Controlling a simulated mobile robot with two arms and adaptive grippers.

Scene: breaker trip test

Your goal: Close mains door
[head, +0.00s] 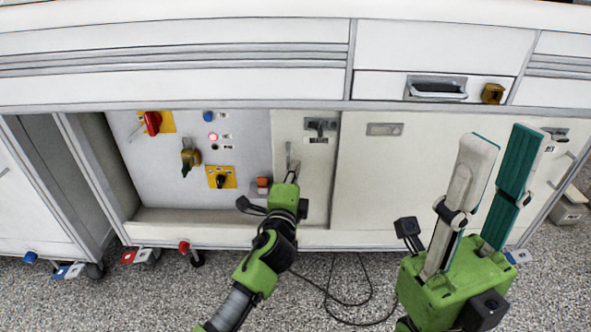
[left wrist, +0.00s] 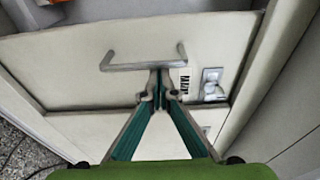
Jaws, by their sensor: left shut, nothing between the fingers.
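The mains door seems to be the narrow pale panel (head: 312,165) right of the breaker controls; in the left wrist view its face (left wrist: 85,75) fills the middle. It carries a grey bar handle (left wrist: 145,62), a small dark-lettered label and a metal latch (left wrist: 212,84); the latch also shows near its top in the head view (head: 320,126). I cannot tell whether it is fully flush with the frame. My left gripper (head: 292,168) is shut and empty, its fingertips (left wrist: 160,88) close to the handle; contact is unclear. My right gripper (head: 506,150) is open and empty, before the right cabinet.
The control panel (head: 150,165) left of the door has a red rotary switch (head: 152,122), a padlock (head: 190,157), a black knob (head: 221,180) and an orange block (head: 263,182). A drawer (head: 440,50) runs above. A cable (head: 335,300) lies on the speckled floor.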

